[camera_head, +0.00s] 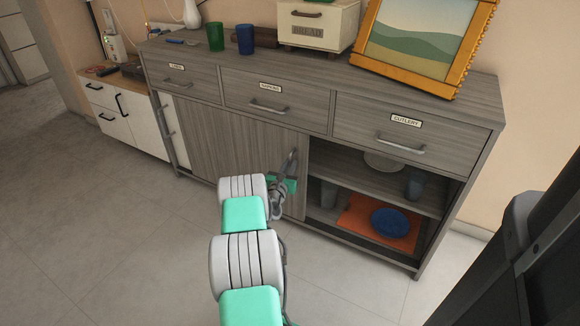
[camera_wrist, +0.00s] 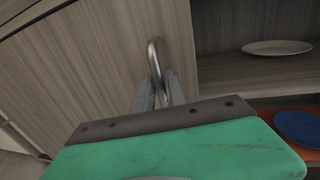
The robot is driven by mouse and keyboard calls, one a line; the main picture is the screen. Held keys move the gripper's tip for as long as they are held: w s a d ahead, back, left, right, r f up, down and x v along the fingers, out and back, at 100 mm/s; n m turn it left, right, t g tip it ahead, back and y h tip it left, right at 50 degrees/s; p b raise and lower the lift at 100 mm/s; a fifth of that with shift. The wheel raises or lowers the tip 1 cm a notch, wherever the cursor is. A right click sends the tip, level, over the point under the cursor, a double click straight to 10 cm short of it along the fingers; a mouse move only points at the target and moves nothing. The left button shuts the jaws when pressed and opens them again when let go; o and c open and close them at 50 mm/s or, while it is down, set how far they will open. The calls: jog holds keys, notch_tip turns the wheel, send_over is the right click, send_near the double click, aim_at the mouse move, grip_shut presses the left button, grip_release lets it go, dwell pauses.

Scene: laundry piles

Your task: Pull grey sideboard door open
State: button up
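The grey sideboard (camera_head: 345,98) stands against the wall. Its grey wood-grain door (camera_head: 225,143) covers the middle of the front under the drawers, and the compartment to its right is uncovered. The door's curved metal handle (camera_head: 292,160) is near its right edge and shows in the wrist view (camera_wrist: 153,56). My gripper (camera_head: 284,180) is at this handle. In the wrist view, its two fingers (camera_wrist: 160,88) sit close on either side of the handle's lower part and appear shut on it. The fingertips' exact contact is partly hidden.
The open compartment holds a plate (camera_head: 383,162), a dark cup (camera_head: 414,187) and a blue bowl (camera_head: 390,222) on an orange cloth (camera_head: 358,216). A bread box (camera_head: 318,25), cups and a picture frame (camera_head: 420,38) stand on top. The floor (camera_head: 120,225) at left is clear.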

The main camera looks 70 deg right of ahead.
jog(key=o, duration=0.3)
jog(key=a, duration=0.2)
jog(key=a+p, duration=0.1)
jog(key=a, duration=0.2)
jog(key=s+a+p, duration=0.1)
jog(key=a, duration=0.1)
jog(key=shift+a, duration=0.4)
